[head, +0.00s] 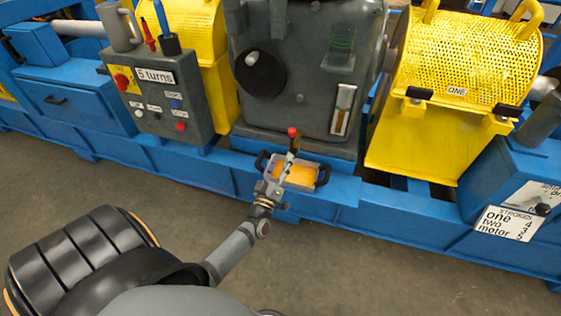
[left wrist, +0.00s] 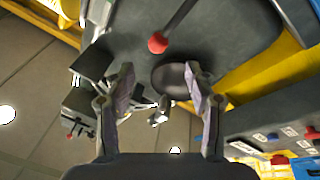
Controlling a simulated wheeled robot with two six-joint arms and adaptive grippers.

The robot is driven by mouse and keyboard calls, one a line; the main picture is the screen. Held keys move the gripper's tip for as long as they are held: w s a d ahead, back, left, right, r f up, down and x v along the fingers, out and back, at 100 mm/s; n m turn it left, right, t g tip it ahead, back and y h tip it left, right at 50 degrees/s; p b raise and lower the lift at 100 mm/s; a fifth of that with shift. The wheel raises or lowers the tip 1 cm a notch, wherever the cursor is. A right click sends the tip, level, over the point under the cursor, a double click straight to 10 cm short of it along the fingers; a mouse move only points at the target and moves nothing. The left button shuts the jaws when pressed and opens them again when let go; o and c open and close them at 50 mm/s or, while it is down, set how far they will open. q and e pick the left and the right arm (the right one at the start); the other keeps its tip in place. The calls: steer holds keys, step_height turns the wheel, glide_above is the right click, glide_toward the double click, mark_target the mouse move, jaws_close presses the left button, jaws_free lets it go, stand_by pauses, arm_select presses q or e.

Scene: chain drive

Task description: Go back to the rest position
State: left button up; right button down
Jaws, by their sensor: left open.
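My left gripper (head: 285,170) is in front of the grey gearbox housing (head: 310,75), over the tray area at its foot. In the left wrist view the two fingers (left wrist: 160,88) stand wide apart with nothing held between them. A red ball knob on a dark rod (left wrist: 158,42) shows beyond the fingertips, apart from them. In the head view the red knob (head: 292,131) shows just above the gripper. My right gripper is in neither view.
A tray with orange contents (head: 302,173) sits on the blue frame (head: 235,172) beside the gripper. A control box (head: 165,95) stands left, a yellow perforated guard (head: 465,55) right. A strokes sign (head: 508,223) is at lower right. The floor (head: 390,270) in front is clear.

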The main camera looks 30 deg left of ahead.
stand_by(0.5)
arm_select(q)
steer(key=s+d+f+m+g+h, duration=0.35)
steer(key=s+d+f+g, duration=0.2)
steer(key=f, duration=0.45)
steer(key=s+d+f+m+g+h, duration=0.3)
steer(key=s+d+f+m+g, duration=0.25)
steer(key=f, duration=0.35)
steer(key=s+a+f+g+p, duration=0.1)
steer(key=s+a+g+p, duration=0.1)
steer(key=s+p, duration=0.6)
steer(key=s+a+f+m+g+y+p, duration=0.1)
steer(key=s+a+g+p, duration=0.1)
steer(key=s+p, duration=0.6)
steer(key=s+a+f+g+y+p, duration=0.1)
steer(key=s+g+p, duration=0.3)
steer(key=s+p, duration=0.5)
steer(key=s+a, duration=0.1)
steer(key=s, duration=0.6)
steer(key=shift+a+f, duration=0.15)
steer(key=shift+f, duration=0.25)
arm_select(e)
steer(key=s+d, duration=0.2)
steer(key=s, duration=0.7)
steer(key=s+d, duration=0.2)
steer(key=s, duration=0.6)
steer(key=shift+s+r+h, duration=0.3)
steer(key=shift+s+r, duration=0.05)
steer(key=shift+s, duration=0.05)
